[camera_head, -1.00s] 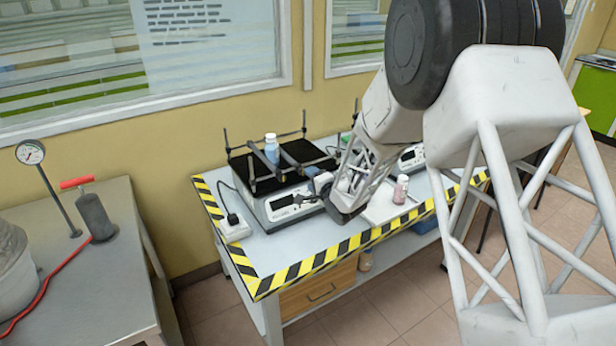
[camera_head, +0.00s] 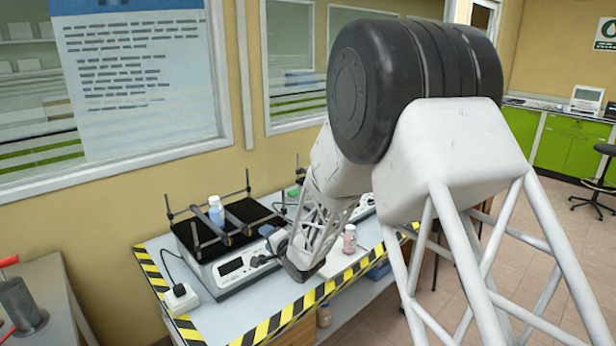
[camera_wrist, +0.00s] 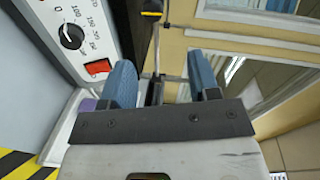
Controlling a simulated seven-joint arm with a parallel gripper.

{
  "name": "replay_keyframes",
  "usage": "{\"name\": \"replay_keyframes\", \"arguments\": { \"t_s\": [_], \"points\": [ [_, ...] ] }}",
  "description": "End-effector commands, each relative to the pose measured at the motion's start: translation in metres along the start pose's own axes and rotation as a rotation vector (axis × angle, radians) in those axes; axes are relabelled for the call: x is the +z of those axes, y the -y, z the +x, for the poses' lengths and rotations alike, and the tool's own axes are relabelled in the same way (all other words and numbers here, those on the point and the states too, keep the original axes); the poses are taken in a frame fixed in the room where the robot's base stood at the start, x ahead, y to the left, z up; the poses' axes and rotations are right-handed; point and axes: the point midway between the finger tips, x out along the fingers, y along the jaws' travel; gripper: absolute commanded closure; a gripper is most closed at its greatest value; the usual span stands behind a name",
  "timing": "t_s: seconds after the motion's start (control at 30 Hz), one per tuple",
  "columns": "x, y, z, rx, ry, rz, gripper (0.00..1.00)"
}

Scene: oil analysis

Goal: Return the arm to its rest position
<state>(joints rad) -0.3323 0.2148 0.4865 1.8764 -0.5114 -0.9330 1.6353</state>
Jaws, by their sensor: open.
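My arm reaches from the right over the hazard-striped table (camera_head: 210,322). My gripper (camera_head: 272,243) is low beside the front right corner of the shaker (camera_head: 232,268) in the head view, small and partly hidden by my wrist. In the wrist view its two blue fingers (camera_wrist: 160,80) stand apart with nothing between them. The shaker's dial and red switch (camera_wrist: 98,67) are close to the left finger there. A bottle with a white cap (camera_head: 216,211) stands on the shaker's black platform, apart from my gripper.
A pinkish bottle (camera_head: 349,239) stands on the table right of my wrist, by a pale flat tray (camera_head: 340,262). A second device (camera_head: 364,208) is behind my arm. A power strip (camera_head: 181,299) lies left of the shaker. The wall and windows (camera_head: 140,75) are behind.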

Motion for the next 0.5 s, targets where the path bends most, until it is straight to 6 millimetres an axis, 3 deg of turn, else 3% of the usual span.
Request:
{"name": "replay_keyframes", "arguments": {
  "t_s": [0.27, 0.5],
  "points": [
    [-0.042, 0.033, -0.052, 0.153, -0.095, -0.154, 0.44],
    [-0.073, 0.058, -0.116, 0.331, -0.156, -0.292, 0.44]
  ]
}}
